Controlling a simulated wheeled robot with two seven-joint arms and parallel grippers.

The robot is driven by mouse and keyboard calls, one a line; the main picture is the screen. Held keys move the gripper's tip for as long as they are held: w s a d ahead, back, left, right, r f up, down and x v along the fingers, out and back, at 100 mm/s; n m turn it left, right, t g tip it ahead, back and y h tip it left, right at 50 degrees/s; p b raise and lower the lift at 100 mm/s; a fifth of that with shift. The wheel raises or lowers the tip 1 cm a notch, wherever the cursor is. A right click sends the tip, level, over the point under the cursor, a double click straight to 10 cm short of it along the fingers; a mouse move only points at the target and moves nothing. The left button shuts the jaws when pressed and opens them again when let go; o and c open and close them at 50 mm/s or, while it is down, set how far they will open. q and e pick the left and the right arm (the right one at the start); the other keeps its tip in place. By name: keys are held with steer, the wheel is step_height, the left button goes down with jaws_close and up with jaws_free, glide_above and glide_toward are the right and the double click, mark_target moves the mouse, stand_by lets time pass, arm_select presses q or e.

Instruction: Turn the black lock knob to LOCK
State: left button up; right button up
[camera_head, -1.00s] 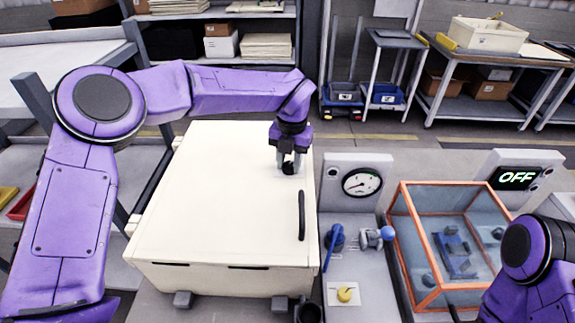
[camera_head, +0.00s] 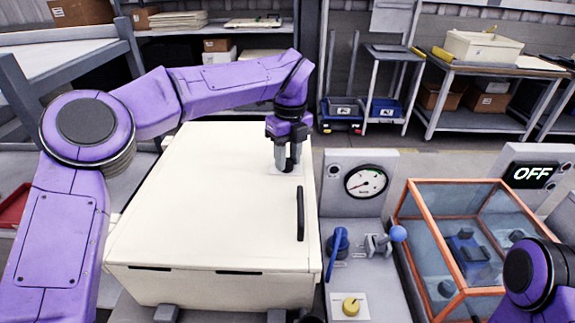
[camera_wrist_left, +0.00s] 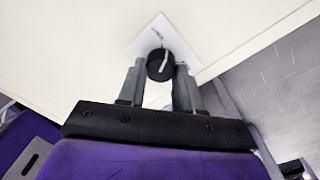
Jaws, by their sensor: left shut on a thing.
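The black lock knob (camera_wrist_left: 160,66) sits on a small white plate (camera_wrist_left: 150,42) on the cream cabinet lid (camera_head: 220,200). A pale pointer line shows on the knob's top in the left wrist view. The plate's lettering is too small to read. My left gripper (camera_head: 287,165) points down onto the knob, with its fingers on either side of it. It also shows in the left wrist view (camera_wrist_left: 160,80), shut on the knob. My right gripper is out of view; only part of the right arm shows at lower right.
A black handle (camera_head: 300,213) stands on the lid's right side. To the right are a gauge (camera_head: 366,181), a blue lever (camera_head: 337,243), a blue ball lever (camera_head: 397,233) and a yellow button (camera_head: 351,306).

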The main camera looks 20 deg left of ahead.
mark_target(287, 159)
arm_select(q)
steer(key=shift+w+a+f+n+b, duration=0.1)
steer(key=shift+n+b, duration=0.65)
steer(key=shift+n, duration=0.2)
steer(key=shift+f+n+b, duration=0.1)
steer(key=shift+n+b, duration=0.6)
steer(key=shift+n, duration=0.25)
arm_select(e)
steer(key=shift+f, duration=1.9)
arm_select(q)
steer(key=o, duration=1)
steer(key=shift+a, duration=0.15)
steer(key=shift+o, duration=0.2)
steer(key=shift+a, duration=0.1)
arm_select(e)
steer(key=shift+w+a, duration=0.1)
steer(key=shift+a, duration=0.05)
arm_select(q)
steer(key=shift+d+r, duration=0.2)
steer(key=shift+r, duration=0.2)
step_height(287, 159, up, 10)
steer(key=p, duration=0.2)
steer(key=shift+w+f, duration=0.15)
steer(key=shift+w, duration=0.15)
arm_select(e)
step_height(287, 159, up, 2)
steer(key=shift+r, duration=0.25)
arm_select(q)
steer(key=shift+a, duration=0.1)
